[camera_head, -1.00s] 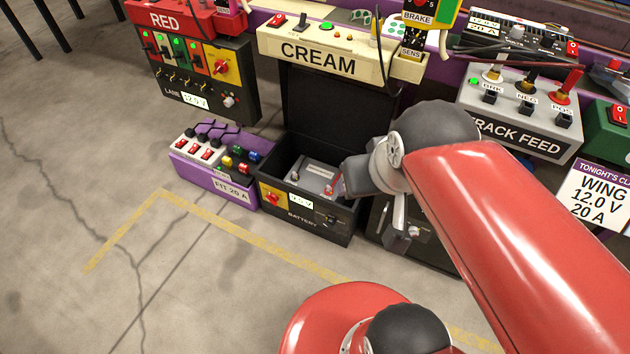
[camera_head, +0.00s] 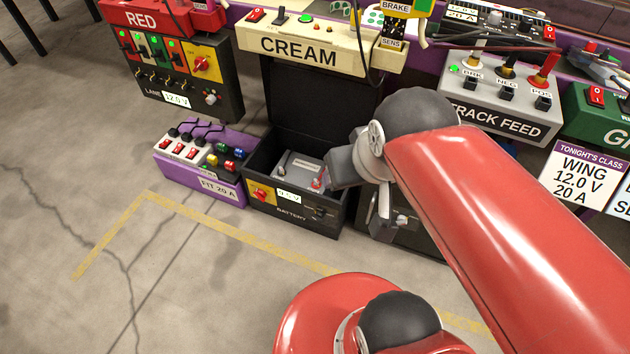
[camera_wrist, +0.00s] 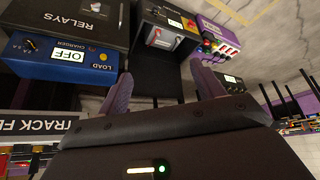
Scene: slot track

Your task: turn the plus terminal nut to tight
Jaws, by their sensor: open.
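The open black battery box (camera_head: 293,222) stands on the floor with a grey battery (camera_head: 301,167) inside. A small red part (camera_head: 317,183), which looks like the plus terminal, shows at the battery's right end; its nut is too small to make out.
The box's raised black lid (camera_head: 300,100) stands behind it, under the CREAM panel (camera_head: 315,50). A purple fuse box (camera_head: 215,182) stands close on the left. A blue charger (camera_wrist: 60,58) and a RELAYS box (camera_wrist: 75,20) show in the wrist view. The floor in front is clear.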

